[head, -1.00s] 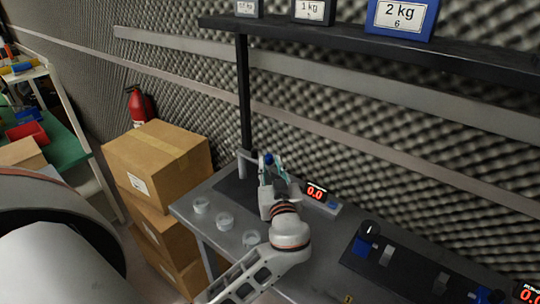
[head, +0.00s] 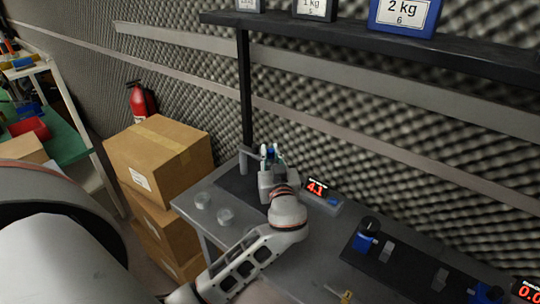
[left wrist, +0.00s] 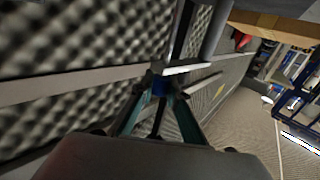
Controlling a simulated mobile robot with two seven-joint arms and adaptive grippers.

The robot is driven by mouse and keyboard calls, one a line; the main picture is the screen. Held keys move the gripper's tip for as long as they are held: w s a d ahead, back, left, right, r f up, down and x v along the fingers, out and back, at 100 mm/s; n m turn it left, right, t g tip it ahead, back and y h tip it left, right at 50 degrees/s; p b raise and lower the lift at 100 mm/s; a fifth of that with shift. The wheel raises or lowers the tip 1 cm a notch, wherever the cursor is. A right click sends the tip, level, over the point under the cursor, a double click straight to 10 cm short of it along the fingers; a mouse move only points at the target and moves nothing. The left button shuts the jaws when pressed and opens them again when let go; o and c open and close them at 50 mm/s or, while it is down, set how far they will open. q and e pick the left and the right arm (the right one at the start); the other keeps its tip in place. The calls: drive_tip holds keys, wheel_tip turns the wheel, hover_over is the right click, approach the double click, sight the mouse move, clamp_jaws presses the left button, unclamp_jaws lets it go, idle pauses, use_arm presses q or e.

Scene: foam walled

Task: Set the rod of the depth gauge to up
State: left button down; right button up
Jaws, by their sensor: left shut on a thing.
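The depth gauge stands at the back left of the grey bench, on a dark base plate (head: 236,187), with a grey post and arm (head: 245,160) beside my gripper. Its readout (head: 318,187) shows 4.1 in red digits. My left gripper (head: 270,152) is shut on a small blue part, which seems to be the top of the gauge's rod. In the left wrist view the blue part (left wrist: 160,86) sits between the fingertips, by a pale metal bar (left wrist: 188,67). The rod's lower end is hidden behind my gripper. My right gripper is not in view.
A dark panel with knobs (head: 400,262) lies to the right. A black shelf (head: 440,49) with labelled weights hangs above. Cardboard boxes (head: 158,155) are stacked left of the bench.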

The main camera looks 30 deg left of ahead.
use_arm(q)
drive_tip(key=shift+w+d+r+b, duration=0.15)
drive_tip(key=shift+d+r+b, duration=0.05)
drive_tip(key=shift+r+b, duration=0.8)
wheel_tip(320, 180, up, 3)
drive_tip(key=shift+a+r, duration=0.15)
drive_tip(key=shift+r, duration=0.3)
drive_tip(key=c, duration=2.2)
unclamp_jaws()
drive_tip(key=shift+r, duration=0.1)
